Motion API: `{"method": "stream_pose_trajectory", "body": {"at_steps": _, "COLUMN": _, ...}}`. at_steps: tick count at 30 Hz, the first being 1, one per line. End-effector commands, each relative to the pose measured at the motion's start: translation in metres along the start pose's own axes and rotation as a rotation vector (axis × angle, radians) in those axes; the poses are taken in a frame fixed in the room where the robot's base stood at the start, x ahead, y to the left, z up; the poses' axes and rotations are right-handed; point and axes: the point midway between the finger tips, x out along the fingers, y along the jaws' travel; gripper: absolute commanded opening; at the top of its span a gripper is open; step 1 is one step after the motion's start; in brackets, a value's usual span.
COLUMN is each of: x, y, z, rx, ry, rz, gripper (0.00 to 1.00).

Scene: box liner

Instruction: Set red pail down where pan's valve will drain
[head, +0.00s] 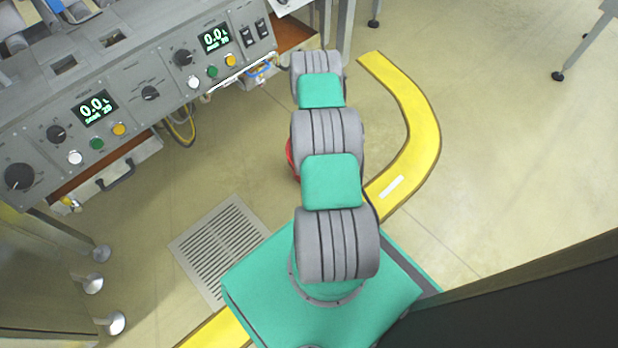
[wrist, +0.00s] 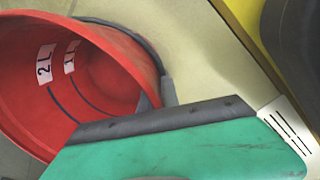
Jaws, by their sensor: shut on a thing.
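The red pail (wrist: 35,100) fills the left of the wrist view, its inside marked with 1 L and 2 L labels. My gripper (wrist: 157,96) is shut on the pail's rim. In the head view only a sliver of the red pail (head: 291,158) shows; my arm hides the rest of it and the gripper. I cannot tell its height above the floor. Under the grey machine, a blue-handled fitting (head: 262,70) shows below the right panel and a yellow-handled fitting (head: 70,203) below the left panel. I cannot tell for certain which is the pan's valve.
The grey machine (head: 130,75) with two green displays runs along the upper left. A floor grate (head: 215,250) and a curved yellow floor strip (head: 415,110) lie near my arm. Metal feet (head: 113,322) stand at lower left. Open floor lies between.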

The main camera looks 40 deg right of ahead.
Motion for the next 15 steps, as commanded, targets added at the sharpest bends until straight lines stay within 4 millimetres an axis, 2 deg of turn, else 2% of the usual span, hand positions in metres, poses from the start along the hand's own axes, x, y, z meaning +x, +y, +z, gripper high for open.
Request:
{"method": "stream_pose_trajectory", "body": {"at_steps": 11, "x": 0.0054, "y": 0.0022, "z": -0.0007, "rx": -0.001, "ry": -0.001, "rz": 0.006, "gripper": 0.00}}
{"method": "stream_pose_trajectory", "body": {"at_steps": 12, "x": 0.0047, "y": 0.0018, "z": -0.0005, "rx": 0.000, "ry": -0.001, "rz": 0.005, "gripper": 0.07}}
{"method": "stream_pose_trajectory", "body": {"at_steps": 15, "x": 0.0041, "y": 0.0019, "z": -0.0001, "rx": 0.001, "ry": -0.001, "rz": 0.005, "gripper": 0.15}}
